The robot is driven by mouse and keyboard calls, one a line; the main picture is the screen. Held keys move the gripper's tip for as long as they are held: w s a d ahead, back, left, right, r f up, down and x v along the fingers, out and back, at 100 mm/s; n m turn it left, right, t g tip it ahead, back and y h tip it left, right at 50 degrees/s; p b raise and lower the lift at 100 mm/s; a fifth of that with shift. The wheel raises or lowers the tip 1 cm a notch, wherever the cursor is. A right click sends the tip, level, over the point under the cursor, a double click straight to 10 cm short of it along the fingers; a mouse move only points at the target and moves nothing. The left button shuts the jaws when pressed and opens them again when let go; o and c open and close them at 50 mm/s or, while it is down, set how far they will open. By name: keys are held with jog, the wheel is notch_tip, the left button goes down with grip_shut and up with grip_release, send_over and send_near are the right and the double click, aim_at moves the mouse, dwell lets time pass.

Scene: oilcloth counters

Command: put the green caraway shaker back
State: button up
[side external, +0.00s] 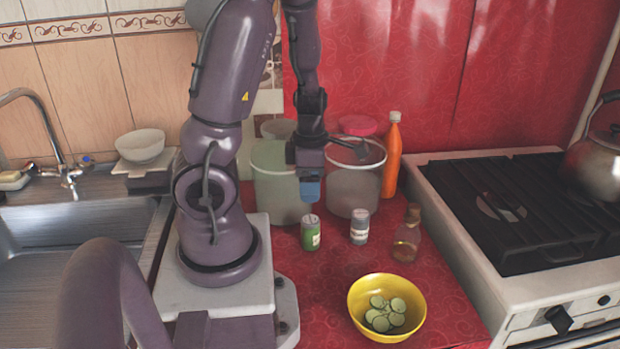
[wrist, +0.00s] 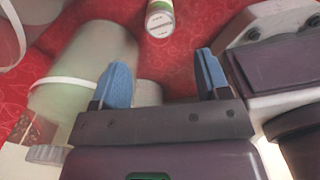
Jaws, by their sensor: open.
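The green caraway shaker (side external: 310,232) stands upright on the red oilcloth counter, in front of the translucent canisters. In the wrist view a shaker with a grey lid and a bit of green (wrist: 160,18) shows at the top edge, beyond my fingertips; it looks like the same one. My gripper (side external: 310,190) hangs above and behind the green shaker, blue fingertips down. In the wrist view my gripper (wrist: 163,68) has its fingers well apart with nothing between them. A second shaker (side external: 359,227), with a pale label, stands to the right of the green one.
Two translucent canisters (side external: 275,190) (side external: 352,190) stand close behind the shakers. An orange bottle (side external: 391,160) and a small glass bottle (side external: 407,235) are to the right. A yellow bowl (side external: 365,318) of green slices stands in front. The stove (side external: 455,230) bounds the right.

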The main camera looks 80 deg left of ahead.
jog(key=w+d+r+m+t+h, duration=0.25)
jog(key=w+d+r+m, duration=0.35)
jog(key=d+r+m, duration=0.7)
jog(key=s+d+r+m+t+y, duration=0.1)
jog(key=d+r+m, duration=0.2)
jog(key=m, duration=0.7)
jog(key=s+d+r+m+t+y, duration=0.1)
jog(key=d+r+m+t, duration=0.1)
jog(key=m, duration=0.9)
notch_tip(320, 180, up, 2)
jog(key=shift+s+d+r, duration=0.1)
jog(key=shift+s+d, duration=0.3)
jog(key=shift+d, duration=0.15)
jog(key=shift+y, duration=0.25)
